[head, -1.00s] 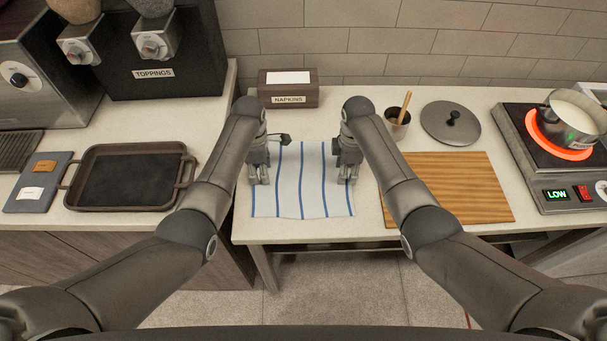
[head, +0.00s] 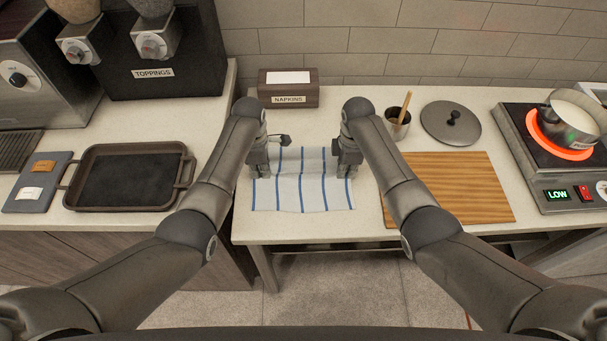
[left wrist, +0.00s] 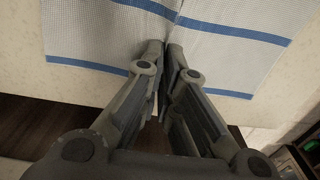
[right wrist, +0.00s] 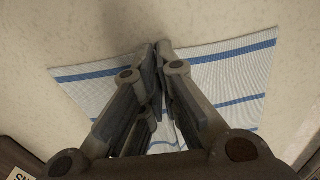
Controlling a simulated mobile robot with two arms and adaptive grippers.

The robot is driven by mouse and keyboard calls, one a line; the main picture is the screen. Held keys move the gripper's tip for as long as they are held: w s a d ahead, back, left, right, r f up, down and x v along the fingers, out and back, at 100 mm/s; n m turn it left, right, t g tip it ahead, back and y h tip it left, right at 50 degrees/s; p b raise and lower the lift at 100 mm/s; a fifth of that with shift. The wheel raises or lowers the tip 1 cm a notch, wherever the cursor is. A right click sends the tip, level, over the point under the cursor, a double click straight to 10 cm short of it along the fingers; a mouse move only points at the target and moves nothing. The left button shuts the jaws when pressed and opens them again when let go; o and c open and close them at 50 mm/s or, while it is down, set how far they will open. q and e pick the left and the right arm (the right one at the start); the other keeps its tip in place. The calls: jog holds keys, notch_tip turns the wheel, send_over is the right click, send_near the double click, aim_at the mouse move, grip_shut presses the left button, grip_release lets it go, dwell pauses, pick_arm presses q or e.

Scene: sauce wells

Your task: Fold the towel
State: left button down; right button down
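The towel (head: 303,194) is white with blue stripes and lies on the light counter in the middle of the head view. Its far part is raised in a ridge between my grippers, and its near part lies flat. My left gripper (head: 259,172) is shut on the towel near its left side; in the left wrist view the cloth (left wrist: 95,28) gathers at the closed fingertips (left wrist: 165,46). My right gripper (head: 348,171) is shut on the towel near its right side; in the right wrist view the cloth (right wrist: 235,72) draws in to the fingertips (right wrist: 155,50).
A napkin box (head: 288,88) stands behind the towel. A wooden board (head: 458,188), a metal cup (head: 397,125) and a lid (head: 451,122) are to the right. A pot (head: 572,118) sits on a glowing burner further right. A dark tray (head: 128,180) is on the left counter.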

pick_arm(q)
jog(key=shift+r, duration=0.15)
pick_arm(e)
jog(key=shift+r, duration=0.15)
